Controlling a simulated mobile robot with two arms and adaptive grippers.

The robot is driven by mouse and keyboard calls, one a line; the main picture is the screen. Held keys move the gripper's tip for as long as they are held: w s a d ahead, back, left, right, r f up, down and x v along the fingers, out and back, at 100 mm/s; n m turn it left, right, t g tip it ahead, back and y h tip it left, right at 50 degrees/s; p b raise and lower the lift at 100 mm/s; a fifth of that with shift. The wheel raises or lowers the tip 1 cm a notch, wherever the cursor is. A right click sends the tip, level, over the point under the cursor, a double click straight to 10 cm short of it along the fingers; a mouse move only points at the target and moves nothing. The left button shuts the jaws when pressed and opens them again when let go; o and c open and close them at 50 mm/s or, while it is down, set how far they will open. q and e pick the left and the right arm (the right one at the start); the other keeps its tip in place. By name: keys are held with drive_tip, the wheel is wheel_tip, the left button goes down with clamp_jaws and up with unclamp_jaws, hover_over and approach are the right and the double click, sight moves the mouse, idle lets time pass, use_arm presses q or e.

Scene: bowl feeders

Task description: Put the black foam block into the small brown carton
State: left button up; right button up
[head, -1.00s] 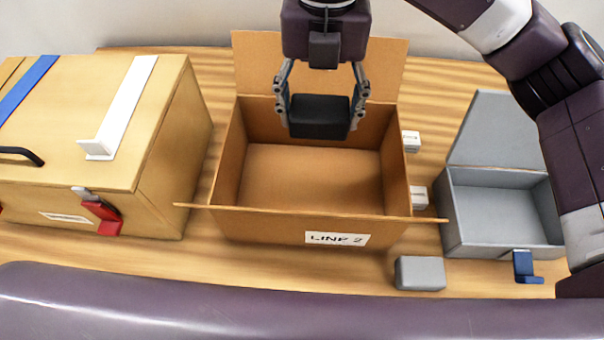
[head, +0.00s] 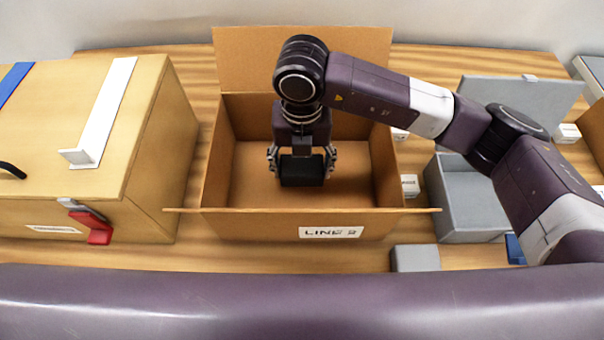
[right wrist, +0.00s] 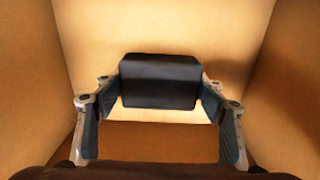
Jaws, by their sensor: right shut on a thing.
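The black foam block (head: 301,171) is between the fingers of my right gripper (head: 302,160), which is shut on it. The block is down inside the open brown carton (head: 335,222), labelled "LINE 2", with carton walls on all sides. In the right wrist view the block (right wrist: 160,82) sits between the two fingertips (right wrist: 160,90), with the carton's walls and floor around it. I cannot tell whether the block touches the floor. My left gripper is not in view.
A wooden box (head: 120,180) with a red latch (head: 97,232) stands at the left. A grey box (head: 465,200) with a raised lid is at the right, partly behind my right arm. A grey block (head: 414,258) and small white boxes (head: 410,186) lie beside the carton.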

sight(302, 178)
wheel_tip(302, 178, down, 4)
drive_tip(key=shift+f+p, duration=0.25)
drive_tip(key=shift+p, duration=0.05)
drive_tip(key=o, duration=0.9)
drive_tip(key=shift+f, duration=0.1)
drive_tip(key=shift+o, duration=0.2)
